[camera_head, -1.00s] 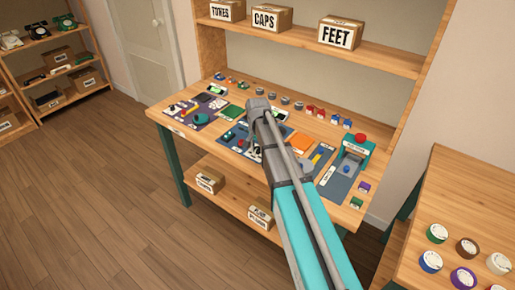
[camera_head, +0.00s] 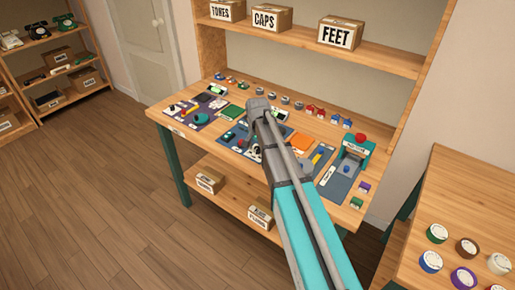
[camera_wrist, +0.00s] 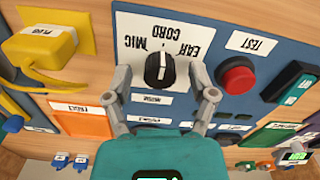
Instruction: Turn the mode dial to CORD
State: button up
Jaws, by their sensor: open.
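The mode dial (camera_wrist: 160,70) is a black knob on a white plate in the middle of the wrist view. Its plate carries the words MIC, CORD and EAR, which appear upside down. The white pointer line on the knob points up in the picture, toward the CORD label (camera_wrist: 160,29). My gripper (camera_wrist: 166,84) is open, with one finger to the left and one to the right of the dial. A gap shows between each finger and the knob. In the head view my arm reaches over the workbench (camera_head: 160,117) and hides the dial.
A red TEST button (camera_wrist: 237,80) sits right of the dial. A yellow plug (camera_wrist: 40,47) with a cord lies at the left. An orange panel (camera_wrist: 82,122) is at lower left. Small parts line the bench's back, and a side table with round dials (camera_head: 437,233) stands at right.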

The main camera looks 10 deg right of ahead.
aim_at(257, 148)
jog(key=shift+n, duration=0.3)
jog(key=n, duration=0.4)
jog(key=shift+n, duration=0.3)
jog(key=n, duration=0.5)
jog(key=shift+n, duration=0.4)
notch_tip(257, 148, up, 14)
jog(key=p, duration=1.4)
jog(key=s+d+f+m+b, duration=0.1)
jog(key=s+f+b, duration=0.3)
jog(key=s, duration=0.7)
jog(key=s+f+m+b, duration=0.3)
jog(key=s, duration=0.8)
jog(key=shift+d+f+b, duration=0.35)
jog(key=shift+b, duration=0.05)
